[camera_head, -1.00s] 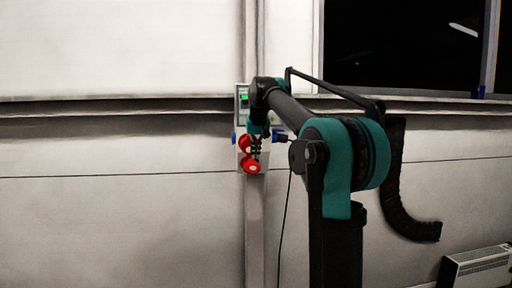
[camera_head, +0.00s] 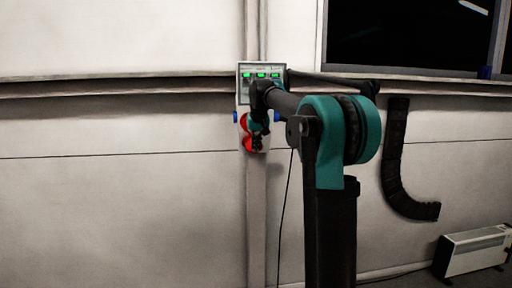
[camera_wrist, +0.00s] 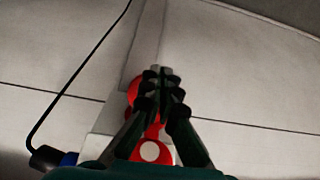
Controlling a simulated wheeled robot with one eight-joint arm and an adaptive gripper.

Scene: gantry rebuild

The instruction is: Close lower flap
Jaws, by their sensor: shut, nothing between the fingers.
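The control box (camera_head: 244,86) on the wall post has two red round flaps on its front, one above the other. The lower flap (camera_head: 247,145) is partly hidden behind my gripper (camera_head: 258,147); the upper flap (camera_head: 243,121) shows at its left edge. In the wrist view, which appears upside down, the lower flap (camera_wrist: 132,90) shows beside and behind the fingertips. The upper flap (camera_wrist: 152,153), with a white disc, sits between the finger bases. My gripper (camera_wrist: 161,78) is shut and empty in front of the box. I cannot tell whether it touches the lower flap or how far that flap stands open.
A blue plug (camera_wrist: 68,159) with a black cable (camera_wrist: 45,118) is beside the box; the cable hangs down the wall. Green lights (camera_head: 261,75) show on the box top. A white heater (camera_head: 474,251) stands at lower right. A dark window (camera_head: 405,35) is above.

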